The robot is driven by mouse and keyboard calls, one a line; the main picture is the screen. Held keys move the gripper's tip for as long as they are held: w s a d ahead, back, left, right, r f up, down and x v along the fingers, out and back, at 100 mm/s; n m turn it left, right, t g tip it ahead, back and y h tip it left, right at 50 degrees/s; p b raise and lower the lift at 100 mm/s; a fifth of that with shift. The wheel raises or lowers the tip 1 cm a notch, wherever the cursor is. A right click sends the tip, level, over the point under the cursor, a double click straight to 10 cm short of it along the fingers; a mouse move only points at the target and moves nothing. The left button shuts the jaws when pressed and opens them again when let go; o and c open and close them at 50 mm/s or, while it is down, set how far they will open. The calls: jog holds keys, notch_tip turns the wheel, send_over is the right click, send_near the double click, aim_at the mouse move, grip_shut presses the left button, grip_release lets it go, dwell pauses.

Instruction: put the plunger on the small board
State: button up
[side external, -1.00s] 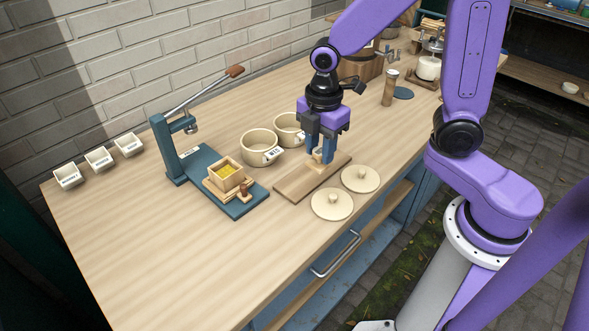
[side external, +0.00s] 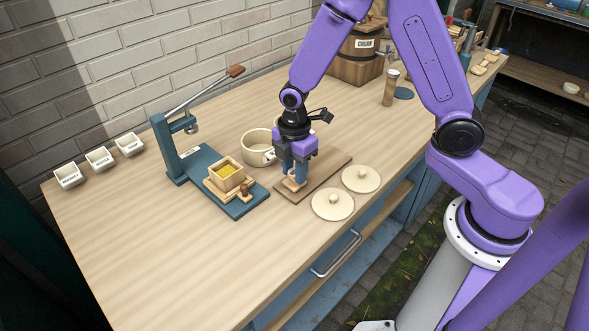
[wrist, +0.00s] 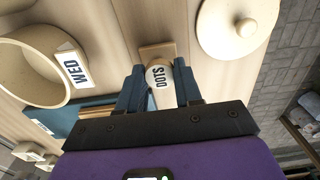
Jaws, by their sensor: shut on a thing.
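My gripper (side external: 293,180) points down over the left end of the small board (side external: 335,167), a flat brown wooden rectangle. It is shut on the plunger (side external: 291,184), a small wooden piece mostly hidden by the fingers.
Two round lids (side external: 332,204) lie in front of the board. A cream mug labelled WED (wrist: 30,70) stands close behind my gripper. The blue press (side external: 205,168) with a wooden box (side external: 226,174) is at left. The front left of the table is clear.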

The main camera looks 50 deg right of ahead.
aim_at(294, 172)
jog(key=shift+f, duration=0.3)
jog(key=o, duration=1)
jog(key=shift+r, duration=0.1)
notch_tip(294, 172, up, 12)
jog(key=s+d+r+m, duration=0.1)
jog(key=s, duration=0.7)
jog(key=s+d+m, duration=0.2)
jog(key=s, duration=0.6)
jog(key=s+d+r+m, duration=0.1)
jog(key=s+m, duration=0.1)
jog(key=s, duration=0.6)
jog(key=shift+s+d+r, duration=0.1)
jog(key=shift+d+r, duration=0.15)
jog(key=shift+r, duration=0.1)
